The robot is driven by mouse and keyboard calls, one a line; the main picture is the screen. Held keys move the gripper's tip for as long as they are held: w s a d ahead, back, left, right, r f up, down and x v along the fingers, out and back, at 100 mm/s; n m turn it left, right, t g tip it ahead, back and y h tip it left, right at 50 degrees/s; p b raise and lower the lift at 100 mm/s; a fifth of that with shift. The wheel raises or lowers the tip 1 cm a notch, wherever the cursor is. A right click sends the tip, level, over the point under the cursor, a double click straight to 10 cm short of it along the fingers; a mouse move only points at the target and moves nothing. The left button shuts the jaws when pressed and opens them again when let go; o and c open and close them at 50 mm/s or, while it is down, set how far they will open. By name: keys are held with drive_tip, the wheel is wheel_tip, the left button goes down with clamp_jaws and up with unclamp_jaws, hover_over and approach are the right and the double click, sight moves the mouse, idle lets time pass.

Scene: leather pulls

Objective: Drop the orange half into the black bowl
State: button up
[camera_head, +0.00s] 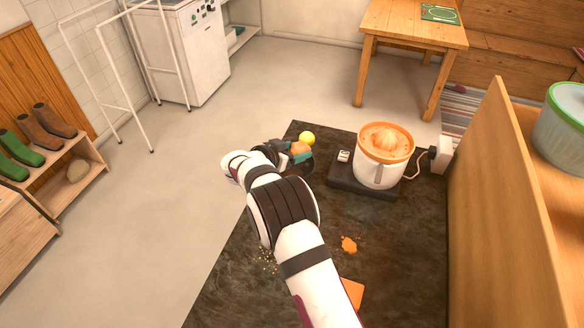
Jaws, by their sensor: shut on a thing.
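My gripper (299,152) is at the far end of my arm, over the far left part of the dark counter. It is shut on the orange half (300,147), which shows as a small orange patch by the teal fingertips. The black bowl (306,168) appears as a dark rounded shape just below and beside the gripper, mostly hidden by it. The orange half looks above or at the bowl; its exact height over the rim cannot be told.
A yellow round fruit (307,137) sits just behind the gripper. An orange splash (349,244) and an orange square (352,293) lie nearer.

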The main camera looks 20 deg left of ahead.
drive_tip(key=shift+f, duration=0.2)
drive_tip(key=o, duration=1.4)
drive_tip(key=v, duration=1.5)
drive_tip(key=shift+s+r, duration=0.15)
drive_tip(key=shift+s, duration=0.25)
